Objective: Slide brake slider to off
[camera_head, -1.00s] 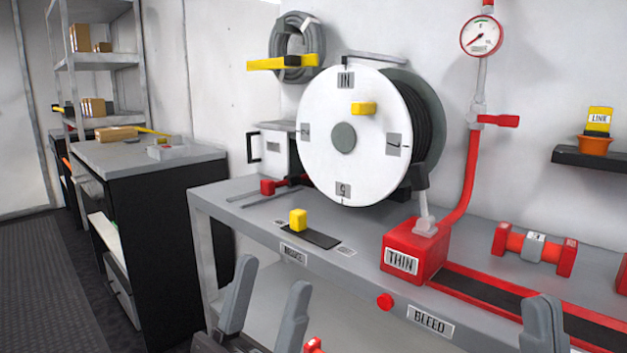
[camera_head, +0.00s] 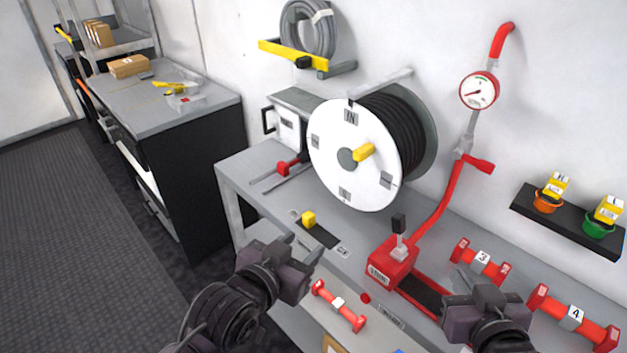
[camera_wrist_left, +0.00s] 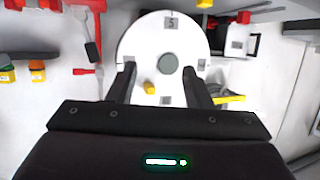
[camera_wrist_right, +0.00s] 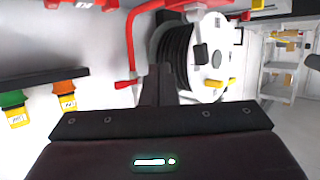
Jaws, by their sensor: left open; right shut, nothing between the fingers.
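The brake slider is a yellow knob (camera_head: 309,219) at the left end of a short black track (camera_head: 322,237) on the grey bench, in front of the hose reel. Small labels sit at the track's two ends, too small to read. My left gripper (camera_head: 304,248) is open and empty, near the bench's front edge and apart from the knob. In the left wrist view its fingers (camera_wrist_left: 158,80) point toward the reel; a yellow piece at the top edge looks like the knob (camera_wrist_left: 205,3). My right gripper (camera_head: 464,278) is shut and empty, near the red dumbbell-shaped part at right.
The white reel disc (camera_head: 340,175) with a yellow crank (camera_head: 365,152) stands behind the track. A red box with a black-topped lever (camera_head: 398,225) is to its right. A red handle (camera_head: 284,168) lies to the left. Another red dumbbell-shaped part (camera_head: 338,306) is below the bench top.

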